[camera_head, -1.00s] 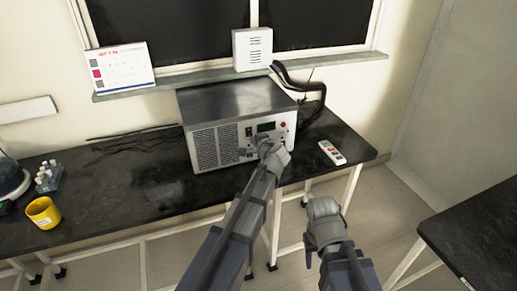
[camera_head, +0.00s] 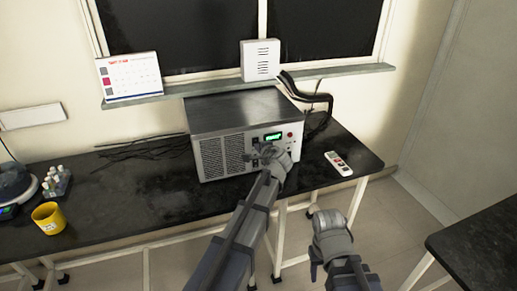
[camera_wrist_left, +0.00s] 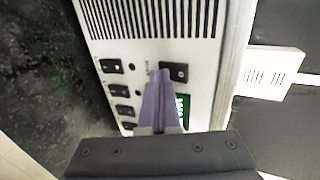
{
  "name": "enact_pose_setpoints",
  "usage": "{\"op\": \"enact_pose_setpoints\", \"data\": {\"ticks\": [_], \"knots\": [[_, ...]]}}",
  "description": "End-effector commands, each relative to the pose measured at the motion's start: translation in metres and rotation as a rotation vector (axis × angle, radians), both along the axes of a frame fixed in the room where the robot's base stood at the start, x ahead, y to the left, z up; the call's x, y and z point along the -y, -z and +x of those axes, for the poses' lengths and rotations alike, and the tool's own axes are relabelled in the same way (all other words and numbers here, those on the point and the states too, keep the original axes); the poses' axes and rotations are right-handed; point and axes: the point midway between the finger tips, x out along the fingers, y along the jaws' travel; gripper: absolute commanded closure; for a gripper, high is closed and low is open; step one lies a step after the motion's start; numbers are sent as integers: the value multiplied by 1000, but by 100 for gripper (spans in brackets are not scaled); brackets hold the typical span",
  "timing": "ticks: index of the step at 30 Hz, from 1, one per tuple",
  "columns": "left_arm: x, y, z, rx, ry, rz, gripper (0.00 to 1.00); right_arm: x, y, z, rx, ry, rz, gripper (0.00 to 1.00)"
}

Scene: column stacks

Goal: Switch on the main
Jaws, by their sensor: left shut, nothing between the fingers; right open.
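A grey metal instrument box (camera_head: 228,112) stands on the black bench. Its front panel has a lit green display (camera_head: 273,137), which also shows at the fingers' right edge in the left wrist view (camera_wrist_left: 183,110). My left gripper (camera_head: 267,153) is shut and empty at the front panel. In the left wrist view its fingertips (camera_wrist_left: 160,75) are beside a black switch (camera_wrist_left: 175,73) on the panel; whether they touch it I cannot tell. A column of several smaller black switches (camera_wrist_left: 118,90) lies to their left. My right gripper (camera_head: 325,218) is open and empty in front of the bench.
A white remote-like device (camera_head: 338,163) lies right of the box. A yellow mug (camera_head: 48,217) and a rack of small bottles (camera_head: 56,182) are at the left. Dark cables lie behind. Another black table (camera_head: 485,245) stands at lower right.

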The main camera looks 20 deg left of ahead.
Motion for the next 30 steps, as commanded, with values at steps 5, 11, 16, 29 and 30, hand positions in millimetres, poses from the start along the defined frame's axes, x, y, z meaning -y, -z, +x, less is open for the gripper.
{"op": "enact_pose_setpoints", "data": {"ticks": [5,11,16,29,30], "knots": [[-1,-7,1,1,0,1,100,0,-7,0,0,0,0,50],[-1,-17,2,2,1,4,100,0,-16,0,0,0,0,50],[-1,-17,2,2,0,4,100,0,-16,0,0,0,0,50],[1,-21,-19,1,0,4,100,0,-20,0,0,0,0,50],[1,-22,-25,1,0,4,100,0,-21,0,0,0,0,50]]}}
